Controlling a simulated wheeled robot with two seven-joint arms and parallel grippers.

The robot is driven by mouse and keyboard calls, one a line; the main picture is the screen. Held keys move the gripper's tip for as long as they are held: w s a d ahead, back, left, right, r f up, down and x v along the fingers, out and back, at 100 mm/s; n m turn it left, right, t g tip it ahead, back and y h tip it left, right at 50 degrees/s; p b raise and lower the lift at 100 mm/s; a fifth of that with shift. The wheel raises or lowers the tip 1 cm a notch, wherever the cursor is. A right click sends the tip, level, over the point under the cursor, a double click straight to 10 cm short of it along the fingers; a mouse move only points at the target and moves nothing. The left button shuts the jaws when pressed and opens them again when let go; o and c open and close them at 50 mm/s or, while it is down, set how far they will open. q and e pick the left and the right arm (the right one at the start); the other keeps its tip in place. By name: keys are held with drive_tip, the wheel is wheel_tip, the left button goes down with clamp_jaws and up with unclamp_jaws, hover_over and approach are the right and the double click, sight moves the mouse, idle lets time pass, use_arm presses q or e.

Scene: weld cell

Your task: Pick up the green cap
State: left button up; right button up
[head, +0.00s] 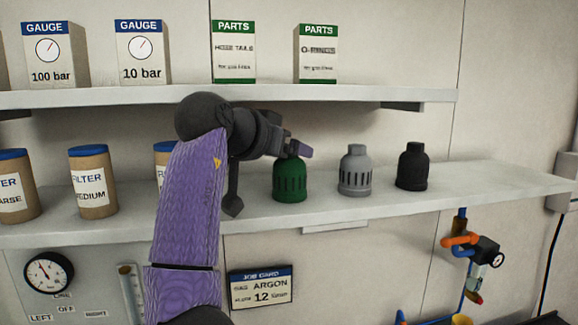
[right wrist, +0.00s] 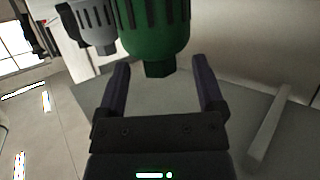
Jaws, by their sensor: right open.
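The green cap (head: 291,181) stands upright on the lower shelf, left of a grey cap (head: 355,172) and a black cap (head: 412,167). My right gripper (head: 300,149) is at the top of the green cap, and its arm comes up from below, left of the cap. In the right wrist view, my right gripper (right wrist: 162,72) is open, with the narrow end of the green cap (right wrist: 155,35) between its fingertips and a gap on each side. The grey cap also shows there (right wrist: 97,20). My left gripper is out of view.
The upper shelf (head: 330,98) hangs above the caps, bearing gauge and parts boxes. Filter canisters (head: 93,182) stand left on the lower shelf (head: 450,185); one is partly hidden behind my arm. The shelf right of the black cap is clear.

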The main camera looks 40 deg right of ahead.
drive_tip(key=shift+d+f, duration=0.15)
drive_tip(key=shift+d, duration=0.2)
drive_tip(key=shift+a, duration=0.15)
drive_tip(key=shift+c, duration=1.3)
clamp_jaws()
